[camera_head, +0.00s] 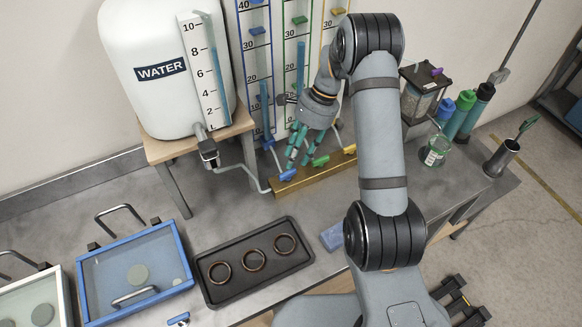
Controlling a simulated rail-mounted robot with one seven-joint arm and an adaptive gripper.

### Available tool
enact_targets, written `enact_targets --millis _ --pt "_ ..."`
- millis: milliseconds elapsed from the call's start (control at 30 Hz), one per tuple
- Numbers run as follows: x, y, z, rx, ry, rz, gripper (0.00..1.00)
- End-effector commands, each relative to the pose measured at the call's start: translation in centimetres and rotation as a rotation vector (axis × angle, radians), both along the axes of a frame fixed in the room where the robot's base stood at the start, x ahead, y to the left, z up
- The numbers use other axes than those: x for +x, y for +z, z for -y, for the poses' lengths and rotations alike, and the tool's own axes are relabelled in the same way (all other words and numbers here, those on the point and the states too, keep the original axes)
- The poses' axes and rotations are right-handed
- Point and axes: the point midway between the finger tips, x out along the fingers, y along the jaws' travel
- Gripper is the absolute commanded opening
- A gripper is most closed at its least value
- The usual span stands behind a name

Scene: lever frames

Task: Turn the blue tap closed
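The blue tap (287,175) is a small blue handle at the left end of a brass manifold block (312,176). A green tap (320,161) and a yellow tap (349,149) sit further right along the same block. My gripper (298,162) has teal fingers pointing down, just above and right of the blue tap, between it and the green tap. The fingertips look apart with nothing between them. A small gap seems to separate them from the blue handle, but contact is hard to judge.
A white water tank (165,70) stands on a wooden stand at left, its hose running to the manifold. Graduated tubes (262,70) rise behind. A black tray with rings (253,265) and a blue-framed box (135,275) lie in front. Bottles (466,105) stand at right.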

Motion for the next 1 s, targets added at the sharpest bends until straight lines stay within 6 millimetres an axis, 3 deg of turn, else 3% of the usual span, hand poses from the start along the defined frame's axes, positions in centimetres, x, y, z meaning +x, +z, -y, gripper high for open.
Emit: enact_targets --millis 200,400,733,1000 --pt "-0.9 -3.4 -1.2 -0.002 0.000 -0.004 0.36" --pt "-1.1 -5.2 -1.7 -0.001 -0.002 0.000 0.36" --pt "-1.2 -5.5 -1.8 -0.001 0.000 0.002 0.36" --pt "-1.2 -5.5 -1.8 -0.001 0.000 0.002 0.20"
